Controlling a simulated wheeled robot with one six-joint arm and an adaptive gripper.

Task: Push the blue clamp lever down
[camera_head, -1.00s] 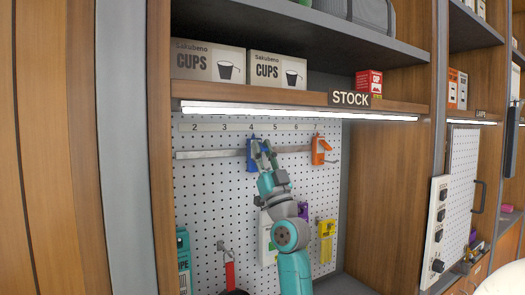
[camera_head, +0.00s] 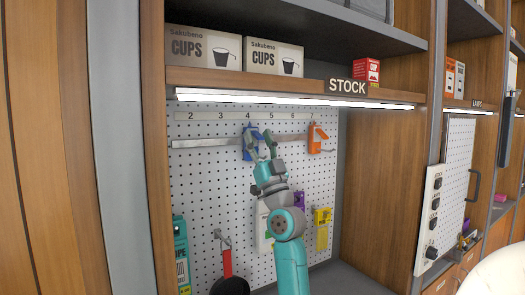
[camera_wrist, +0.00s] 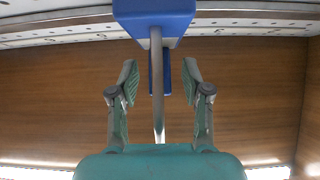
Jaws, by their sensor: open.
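The blue clamp (camera_head: 247,135) hangs on the metal rail of the pegboard, under label 4. My gripper (camera_head: 260,143) is open just in front of it and partly covers it. In the wrist view the clamp's blue body (camera_wrist: 154,18) is at the top centre. A grey metal prong (camera_wrist: 157,85) runs from it between the fingers. A narrow blue part (camera_wrist: 166,72), which may be the lever, shows behind the prong. My gripper's two green fingers (camera_wrist: 159,84) stand either side of both, with gaps. I cannot tell if anything touches.
An orange clamp (camera_head: 316,138) hangs on the same rail (camera_head: 205,142) to the right. A lit shelf edge (camera_head: 300,100) juts out above. Yellow (camera_head: 322,218) and purple packs and a red-handled item (camera_head: 227,262) hang below. A wooden side wall (camera_head: 385,180) stands at right.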

